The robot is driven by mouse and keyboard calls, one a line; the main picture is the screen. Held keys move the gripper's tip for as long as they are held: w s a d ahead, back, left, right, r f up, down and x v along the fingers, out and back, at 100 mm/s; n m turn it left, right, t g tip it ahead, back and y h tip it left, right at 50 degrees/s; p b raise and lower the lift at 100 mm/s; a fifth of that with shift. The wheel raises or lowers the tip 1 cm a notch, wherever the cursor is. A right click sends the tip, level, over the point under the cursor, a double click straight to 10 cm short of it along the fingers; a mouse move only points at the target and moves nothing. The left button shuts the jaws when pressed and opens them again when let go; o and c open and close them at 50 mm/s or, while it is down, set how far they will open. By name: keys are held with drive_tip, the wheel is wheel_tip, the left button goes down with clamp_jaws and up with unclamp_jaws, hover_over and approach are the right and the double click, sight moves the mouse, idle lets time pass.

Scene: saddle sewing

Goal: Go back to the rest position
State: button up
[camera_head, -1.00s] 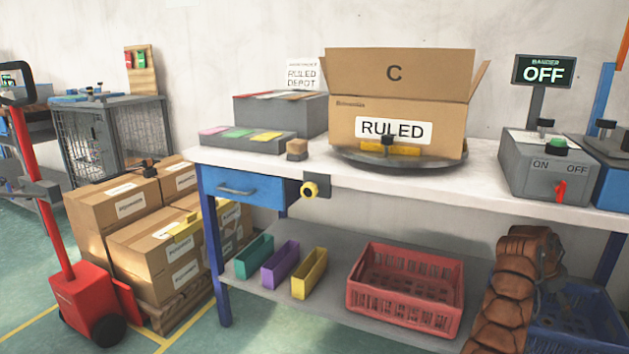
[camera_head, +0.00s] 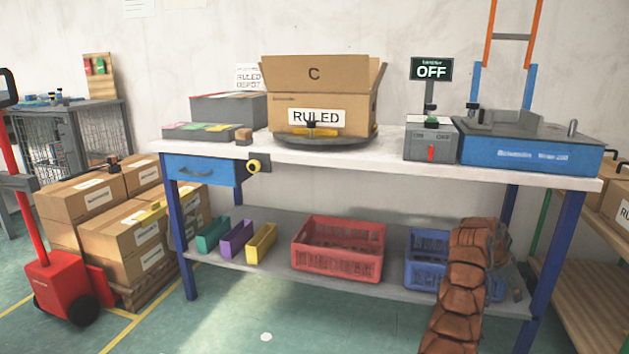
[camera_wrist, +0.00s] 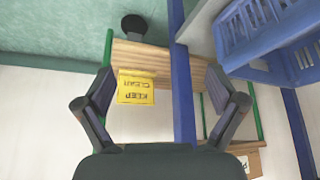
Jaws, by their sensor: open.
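My gripper shows in the wrist view (camera_wrist: 160,76) with its two dark fingers spread wide and nothing between them. In the head view my arm, in a brown padded sleeve, rises at the lower right. Its grey end is in front of the blue crate (camera_head: 426,262) on the bench's lower shelf, and the fingers cannot be made out there. The wrist view shows a blue bench leg, a wooden shelf (camera_wrist: 150,57) with a yellow "KEEP CLEAR" label (camera_wrist: 136,88), and the blue crate (camera_wrist: 250,32) at upper right.
The workbench (camera_head: 400,168) holds an open "RULED" carton (camera_head: 345,98) on a turntable, a control box (camera_head: 418,148) and a blue machine (camera_head: 530,155). A red crate (camera_head: 338,250) sits below. Stacked cartons (camera_head: 120,240) and a red pallet jack (camera_head: 62,290) stand left. Floor in front is clear.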

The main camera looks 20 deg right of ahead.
drive_tip(key=w+a+r+n+t+y+p, duration=0.1)
drive_tip(key=w+a+r+n+p, duration=0.1)
drive_tip(key=w+a+r+p, duration=0.3)
drive_tip(key=w+a+r+n+y+p, duration=0.2)
drive_tip(key=a+r+p, duration=0.1)
drive_tip(key=a+r, duration=0.45)
drive_tip(key=w+a+r+n+t+y+p, duration=0.1)
drive_tip(key=w+a+r+n+p, duration=0.15)
drive_tip(key=a+r, duration=0.3)
drive_tip(key=s+a+r+n+y+p, duration=0.2)
drive_tip(key=a+r+n+p, duration=0.3)
drive_tip(key=a+r+p, duration=0.9)
drive_tip(key=s+a+r+n+g+p, duration=0.1)
drive_tip(key=s+a+r+n+p, duration=0.2)
drive_tip(key=s+a+r, duration=0.65)
drive_tip(key=s+a+r+n+p, duration=0.25)
drive_tip(key=s+a+r, duration=0.45)
drive_tip(key=a, duration=0.5)
drive_tip(key=s+a+r+n+p, duration=0.1)
drive_tip(key=s+a+p, duration=0.1)
drive_tip(key=s, duration=0.6)
drive_tip(key=s+a+r+n+g+p, duration=0.1)
drive_tip(key=s+a+p, duration=0.1)
drive_tip(key=s+p, duration=0.3)
drive_tip(key=s+a+r+n+p, duration=0.1)
drive_tip(key=s+p, duration=0.3)
drive_tip(key=s, duration=0.9)
drive_tip(key=shift+s+a+r+g, duration=0.15)
drive_tip(key=shift+a+r+g, duration=0.15)
drive_tip(key=shift+a+r, duration=0.35)
